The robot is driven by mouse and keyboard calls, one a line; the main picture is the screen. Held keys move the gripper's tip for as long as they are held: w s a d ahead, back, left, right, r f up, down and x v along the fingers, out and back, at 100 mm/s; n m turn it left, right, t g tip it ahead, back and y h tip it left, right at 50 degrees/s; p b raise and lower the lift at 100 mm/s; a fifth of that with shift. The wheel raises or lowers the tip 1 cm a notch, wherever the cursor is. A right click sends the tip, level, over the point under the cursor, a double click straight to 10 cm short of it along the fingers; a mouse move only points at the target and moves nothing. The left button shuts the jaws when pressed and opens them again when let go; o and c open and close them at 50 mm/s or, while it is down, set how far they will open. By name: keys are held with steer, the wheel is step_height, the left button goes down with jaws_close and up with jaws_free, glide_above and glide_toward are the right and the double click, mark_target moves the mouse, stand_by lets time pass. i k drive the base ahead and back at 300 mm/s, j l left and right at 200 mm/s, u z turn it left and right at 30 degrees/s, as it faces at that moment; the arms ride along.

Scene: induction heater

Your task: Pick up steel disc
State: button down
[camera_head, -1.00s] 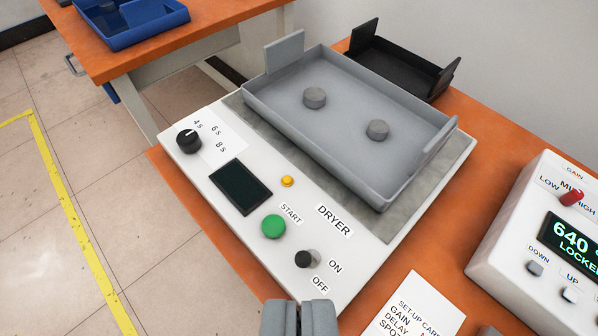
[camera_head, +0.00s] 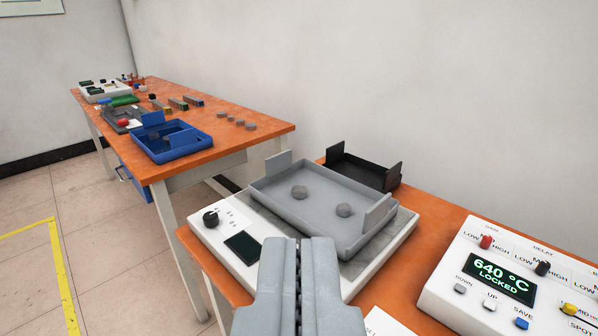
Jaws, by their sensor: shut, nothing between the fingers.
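The grey tray (camera_head: 290,223) has upright end plates and sits on the white dryer (camera_head: 214,238). My gripper (camera_head: 300,242) is shut and empty.
A black tray (camera_head: 362,171) stands behind the grey tray. A white control box (camera_head: 470,290) reading 640 °C LOCKED is at the right. A blue tray (camera_head: 172,150) and other devices stand on the far orange table (camera_head: 255,138). Floor separates the tables at left.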

mark_target(298, 192)
steer(key=i+j+z, duration=0.3)
steer(key=i+j, duration=0.35)
steer(key=i, duration=0.1)
